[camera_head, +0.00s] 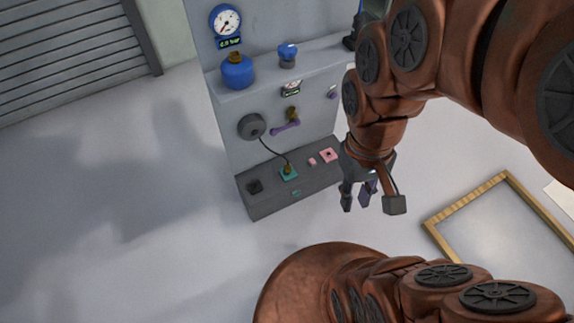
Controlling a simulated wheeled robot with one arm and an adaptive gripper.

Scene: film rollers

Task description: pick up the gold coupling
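A small gold coupling (289,168) sits on a teal square (289,175) on the low grey ledge of the wall unit. A dark hose (268,149) runs down to it from a round grey reel (251,126). Other gold pieces show on top of a blue tank (237,74) and by a purple wrench-like part (285,128); I cannot tell whether they are couplings too. My gripper (356,196) points down to the right of the ledge, apart from the coupling. Its fingers are spread, with nothing visible between them.
The ledge (262,205) also holds a black block (255,187) and pink pieces (329,155). An upper shelf carries a blue-topped item (287,55). A wood-framed panel (464,256) lies at right. Open floor (120,220) spreads left.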

